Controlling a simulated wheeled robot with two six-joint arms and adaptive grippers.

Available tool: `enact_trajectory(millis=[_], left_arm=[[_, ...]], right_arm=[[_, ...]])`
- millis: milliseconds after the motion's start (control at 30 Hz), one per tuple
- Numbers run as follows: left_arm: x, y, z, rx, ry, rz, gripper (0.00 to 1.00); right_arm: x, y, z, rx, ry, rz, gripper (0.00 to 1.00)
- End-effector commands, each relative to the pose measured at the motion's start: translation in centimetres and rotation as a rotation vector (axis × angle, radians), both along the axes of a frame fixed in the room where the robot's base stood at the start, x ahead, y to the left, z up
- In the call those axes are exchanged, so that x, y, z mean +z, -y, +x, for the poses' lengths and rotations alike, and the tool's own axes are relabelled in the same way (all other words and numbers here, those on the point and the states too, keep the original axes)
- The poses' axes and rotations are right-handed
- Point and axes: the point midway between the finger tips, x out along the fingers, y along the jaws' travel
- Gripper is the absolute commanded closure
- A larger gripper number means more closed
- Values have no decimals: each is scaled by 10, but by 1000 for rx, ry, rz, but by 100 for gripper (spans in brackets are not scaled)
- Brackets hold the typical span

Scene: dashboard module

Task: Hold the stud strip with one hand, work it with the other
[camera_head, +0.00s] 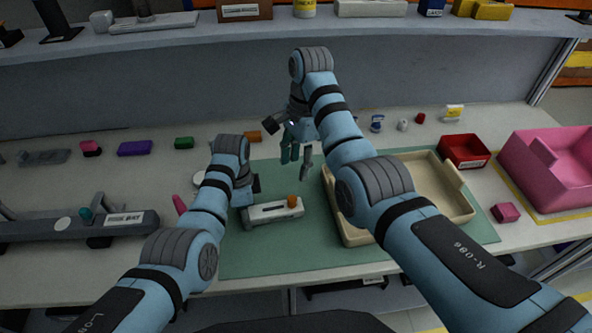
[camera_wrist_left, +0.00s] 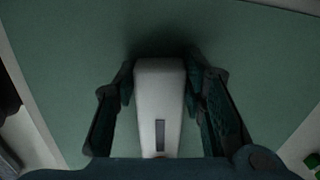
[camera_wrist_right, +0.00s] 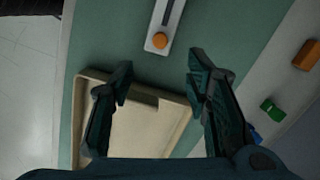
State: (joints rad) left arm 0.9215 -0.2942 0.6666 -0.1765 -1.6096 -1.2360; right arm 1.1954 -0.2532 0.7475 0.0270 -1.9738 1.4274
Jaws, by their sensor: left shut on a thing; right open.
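The stud strip (camera_head: 265,213) is a pale bar with a dark slot and an orange knob (camera_head: 292,201) near its right end. It lies on the green mat (camera_head: 300,260). My left gripper (camera_wrist_left: 160,90) is shut on the strip's left end; in the left wrist view the pale strip (camera_wrist_left: 158,110) sits between its two fingers. My right gripper (camera_head: 298,155) is open and empty, above the mat and beyond the strip. In the right wrist view the strip (camera_wrist_right: 168,20) with its orange knob (camera_wrist_right: 160,40) shows ahead of the open fingers (camera_wrist_right: 158,85).
A cream tray (camera_head: 456,205) stands right of the strip, partly hidden by my right arm. A red bin (camera_head: 465,150) and a pink bin (camera_head: 550,165) are farther right. A grey rack (camera_head: 75,225) is at left. Small coloured blocks line the back.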

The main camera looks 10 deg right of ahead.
Motion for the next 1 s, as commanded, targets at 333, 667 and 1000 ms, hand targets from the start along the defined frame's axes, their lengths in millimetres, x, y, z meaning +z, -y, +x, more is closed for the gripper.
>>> enact_trajectory(millis=[333,667,1000], left_arm=[[0,0,0,0,1,-1,100],[1,0,0,0,1,-1,100],[1,0,0,0,1,-1,100]], right_arm=[[-78,-8,-5,1,-4,2,56],[-113,-12,-5,1,1,3,56],[-112,-11,-5,1,1,3,85]])
